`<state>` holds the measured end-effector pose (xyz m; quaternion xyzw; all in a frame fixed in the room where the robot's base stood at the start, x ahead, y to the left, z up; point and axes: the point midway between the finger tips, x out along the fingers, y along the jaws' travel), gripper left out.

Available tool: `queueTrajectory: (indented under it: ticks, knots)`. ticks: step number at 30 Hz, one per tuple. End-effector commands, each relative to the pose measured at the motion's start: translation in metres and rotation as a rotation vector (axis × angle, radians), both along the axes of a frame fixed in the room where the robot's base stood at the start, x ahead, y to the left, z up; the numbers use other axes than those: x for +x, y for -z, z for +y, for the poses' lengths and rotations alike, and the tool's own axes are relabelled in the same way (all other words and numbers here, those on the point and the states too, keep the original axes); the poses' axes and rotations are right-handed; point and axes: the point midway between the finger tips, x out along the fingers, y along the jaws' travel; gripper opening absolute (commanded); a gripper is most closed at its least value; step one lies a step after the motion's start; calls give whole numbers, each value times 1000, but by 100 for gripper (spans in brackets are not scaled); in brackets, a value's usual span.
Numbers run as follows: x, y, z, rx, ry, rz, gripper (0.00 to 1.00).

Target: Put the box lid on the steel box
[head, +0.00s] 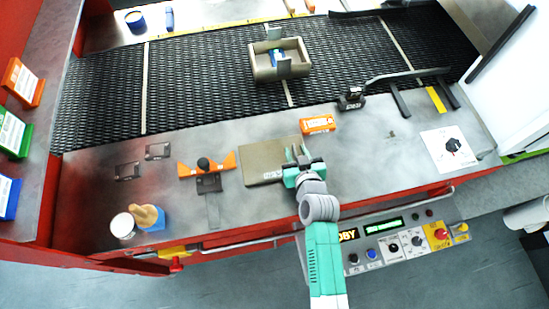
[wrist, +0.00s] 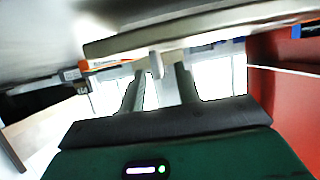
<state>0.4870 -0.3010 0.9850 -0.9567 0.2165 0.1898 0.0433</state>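The box lid (head: 262,165), a flat beige-grey plate, lies on the metal worktop in front of the belt in the head view. Its edge (wrist: 210,32) shows in the wrist view, with a small tab (wrist: 156,65) sticking out from it. My gripper (head: 297,157) is at the lid's right side. In the wrist view its two fingers (wrist: 160,82) stand apart, with the tab between their tips and apparent gaps beside it. The steel box (head: 262,74) sits open on the mesh belt behind, with a blue thing and grey upright plates at it.
An orange box (head: 317,124) lies just behind my gripper. An orange fixture with a black knob (head: 205,164) stands left of the lid. A black clamp-like device (head: 352,98) stands right, by a guide bar (head: 408,75). The belt (head: 200,85) left of the steel box is clear.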

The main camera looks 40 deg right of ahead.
Motion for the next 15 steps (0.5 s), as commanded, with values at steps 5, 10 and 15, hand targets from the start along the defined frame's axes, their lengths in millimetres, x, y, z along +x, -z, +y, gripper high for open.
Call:
queueTrajectory:
  ticks: [5, 10, 15]
  knots:
    - [1, 1, -1, -1, 0, 0, 33]
    - [1, 1, -1, -1, 0, 0, 9]
    - [1, 1, -1, -1, 0, 0, 0]
